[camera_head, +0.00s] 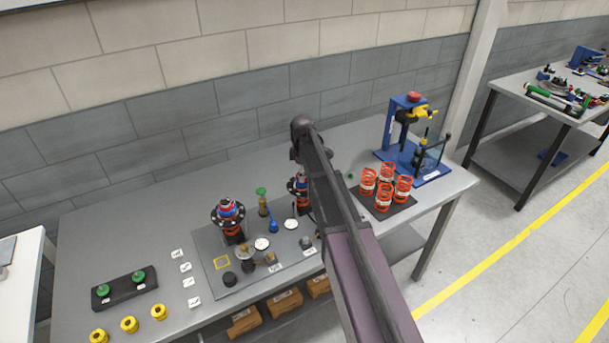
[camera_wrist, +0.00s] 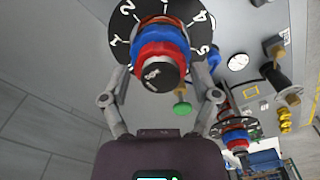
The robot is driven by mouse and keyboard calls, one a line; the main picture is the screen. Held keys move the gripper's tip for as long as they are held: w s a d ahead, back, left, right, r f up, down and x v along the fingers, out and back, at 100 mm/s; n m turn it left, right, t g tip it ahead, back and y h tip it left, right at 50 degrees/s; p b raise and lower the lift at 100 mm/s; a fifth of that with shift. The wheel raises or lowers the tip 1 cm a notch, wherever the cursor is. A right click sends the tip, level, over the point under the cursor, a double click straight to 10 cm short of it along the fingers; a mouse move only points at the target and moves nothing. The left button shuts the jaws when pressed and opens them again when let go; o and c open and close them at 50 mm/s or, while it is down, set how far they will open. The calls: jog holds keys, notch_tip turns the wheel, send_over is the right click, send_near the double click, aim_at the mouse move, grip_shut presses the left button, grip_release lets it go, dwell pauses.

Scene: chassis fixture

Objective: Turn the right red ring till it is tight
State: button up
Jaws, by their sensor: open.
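The right fixture fills the top of the wrist view. It has a black numbered dial (camera_wrist: 120,48), a blue ring (camera_wrist: 160,37), a red ring (camera_wrist: 176,52) and a black end cap (camera_wrist: 155,76). My gripper (camera_wrist: 160,70) is open, with one finger on each side of the cap and red ring. I cannot tell whether the fingers touch them. In the head view the right fixture (camera_head: 297,187) is partly hidden by my arm, and my gripper is not clearly visible. The left fixture (camera_head: 228,213) stands to its left; it also shows in the wrist view (camera_wrist: 235,138).
A grey mat (camera_head: 217,262) carries both fixtures and several small knobs and dials. Yellow parts (camera_head: 129,324) and a black tray with green knobs (camera_head: 122,293) are at the left.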

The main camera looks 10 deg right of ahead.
jog(key=c, duration=0.9)
jog(key=shift+m, duration=0.3)
jog(key=m, duration=0.7)
jog(key=shift+m, duration=0.4)
jog(key=m, duration=0.4)
jog(key=shift+m, duration=2.4)
